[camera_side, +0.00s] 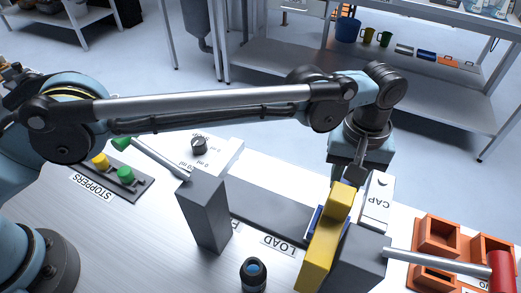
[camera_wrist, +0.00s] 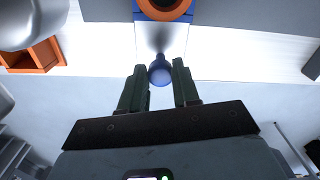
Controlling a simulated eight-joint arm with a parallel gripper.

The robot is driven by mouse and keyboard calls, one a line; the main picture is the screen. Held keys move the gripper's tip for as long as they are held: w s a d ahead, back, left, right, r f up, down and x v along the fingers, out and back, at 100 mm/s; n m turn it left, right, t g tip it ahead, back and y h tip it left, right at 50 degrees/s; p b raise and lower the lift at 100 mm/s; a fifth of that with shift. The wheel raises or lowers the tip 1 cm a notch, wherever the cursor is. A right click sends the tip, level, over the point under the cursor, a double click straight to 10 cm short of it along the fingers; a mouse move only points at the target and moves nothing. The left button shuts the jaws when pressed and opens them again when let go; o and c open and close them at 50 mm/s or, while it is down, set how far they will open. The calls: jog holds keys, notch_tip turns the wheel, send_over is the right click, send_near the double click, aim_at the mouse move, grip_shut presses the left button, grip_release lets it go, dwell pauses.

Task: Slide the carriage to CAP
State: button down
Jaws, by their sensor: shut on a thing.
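The blue carriage (camera_wrist: 150,14) is at the top of the wrist view, with an orange ring on it that is cut off by the frame edge. A blue round knob (camera_wrist: 160,74) sticks out from it. My gripper (camera_wrist: 159,76) has its two dark fingers on either side of the knob, shut on it. In the side view, my gripper (camera_side: 357,188) reaches down behind the yellow block (camera_side: 322,245). Only a strip of the blue carriage (camera_side: 314,218) shows beside that block.
A dark track (camera_side: 270,212) runs left past the LOAD label (camera_side: 279,246) toward a grey post (camera_side: 205,215). A grey block (camera_side: 362,262) and a red-ended lever (camera_side: 500,270) stand at right, near orange bins (camera_side: 437,236). A dark bottle (camera_side: 253,277) stands in front.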

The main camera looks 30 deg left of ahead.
jog(key=c, duration=0.8)
grip_release()
jog(key=shift+r, duration=3.75)
